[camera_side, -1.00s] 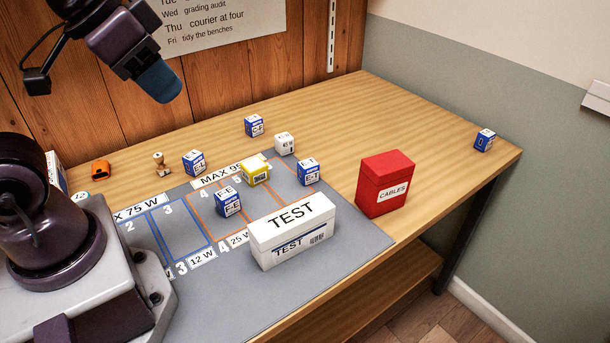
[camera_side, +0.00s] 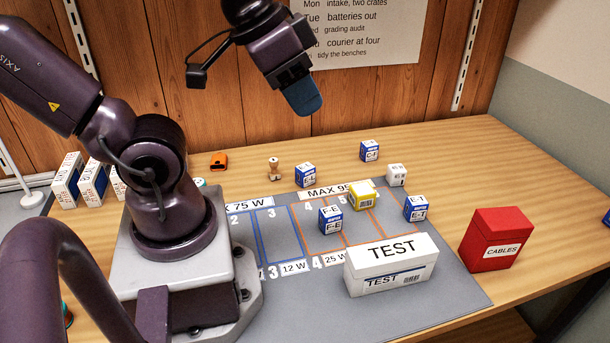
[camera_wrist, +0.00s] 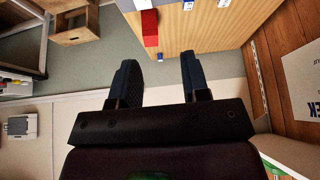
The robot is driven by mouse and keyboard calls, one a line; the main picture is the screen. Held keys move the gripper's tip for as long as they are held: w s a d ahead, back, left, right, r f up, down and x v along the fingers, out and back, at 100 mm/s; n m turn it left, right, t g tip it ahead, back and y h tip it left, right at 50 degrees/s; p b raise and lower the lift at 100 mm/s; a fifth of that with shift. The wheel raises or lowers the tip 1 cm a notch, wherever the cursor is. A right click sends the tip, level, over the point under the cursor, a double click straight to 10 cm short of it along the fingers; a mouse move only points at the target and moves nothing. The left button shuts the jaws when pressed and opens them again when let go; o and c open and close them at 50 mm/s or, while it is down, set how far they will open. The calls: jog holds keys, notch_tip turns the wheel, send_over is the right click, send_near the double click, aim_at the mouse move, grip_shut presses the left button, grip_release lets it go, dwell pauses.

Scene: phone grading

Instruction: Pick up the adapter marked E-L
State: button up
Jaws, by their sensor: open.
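My gripper (camera_side: 304,98) is open and empty, high above the bench in front of the wall poster. It is well above and apart from this box. In the wrist view my gripper's two fingers (camera_wrist: 158,70) are spread with nothing between them. I cannot make out the E-L box in the wrist view.
Similar blue boxes stand nearby: F-E (camera_side: 330,220), E-T (camera_side: 415,208) and one behind (camera_side: 369,150).

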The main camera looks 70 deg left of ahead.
jog(key=o, duration=0.6)
jog(key=shift+o, duration=0.2)
